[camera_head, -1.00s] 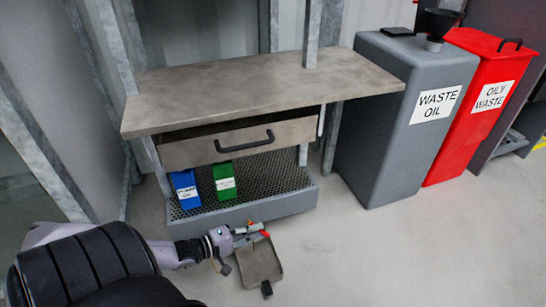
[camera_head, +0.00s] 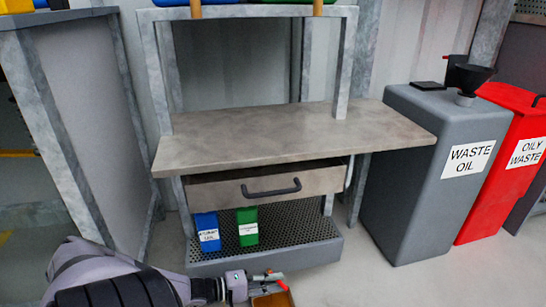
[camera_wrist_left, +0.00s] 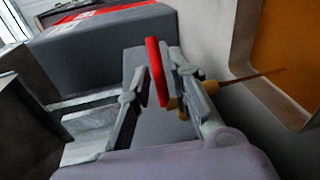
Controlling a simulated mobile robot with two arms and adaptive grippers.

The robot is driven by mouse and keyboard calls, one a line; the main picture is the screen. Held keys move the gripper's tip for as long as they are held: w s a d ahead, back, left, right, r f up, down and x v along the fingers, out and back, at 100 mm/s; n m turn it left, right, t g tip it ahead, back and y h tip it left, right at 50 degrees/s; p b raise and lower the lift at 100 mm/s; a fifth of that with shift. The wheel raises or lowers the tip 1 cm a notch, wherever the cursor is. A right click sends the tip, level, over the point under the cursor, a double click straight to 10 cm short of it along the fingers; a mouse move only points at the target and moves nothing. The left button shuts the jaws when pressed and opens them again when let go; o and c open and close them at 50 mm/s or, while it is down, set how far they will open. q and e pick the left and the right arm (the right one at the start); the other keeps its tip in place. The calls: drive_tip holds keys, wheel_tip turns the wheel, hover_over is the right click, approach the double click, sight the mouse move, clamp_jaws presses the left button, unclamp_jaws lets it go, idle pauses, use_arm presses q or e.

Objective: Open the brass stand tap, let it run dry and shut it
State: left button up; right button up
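My left gripper (camera_head: 257,281) is low at the bottom of the head view, in front of the bench. In the left wrist view its two fingers (camera_wrist_left: 158,75) stand apart, with a red lever (camera_wrist_left: 156,72) between them, nearer the right finger; whether it touches is unclear. Brass parts of the tap (camera_wrist_left: 208,87) show beside and partly behind the right finger. A thin brown streak (camera_wrist_left: 252,76), like a stream of oil, runs from the tap towards a tray (camera_wrist_left: 241,40) with orange-brown inside. The tray also shows, cut off, in the head view (camera_head: 284,300). My right gripper is out of view.
The bench (camera_head: 290,135) with a closed-front drawer (camera_head: 265,187) stands ahead. Blue (camera_head: 206,231) and green (camera_head: 247,226) containers stand on its lower grating. The grey waste oil tank (camera_head: 425,200) and red oily waste bin (camera_head: 495,205) stand right. Floor before the tank is clear.

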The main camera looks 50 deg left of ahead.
use_arm(q)
drive_tip(key=shift+o, duration=0.8)
drive_tip(key=v, duration=1.2)
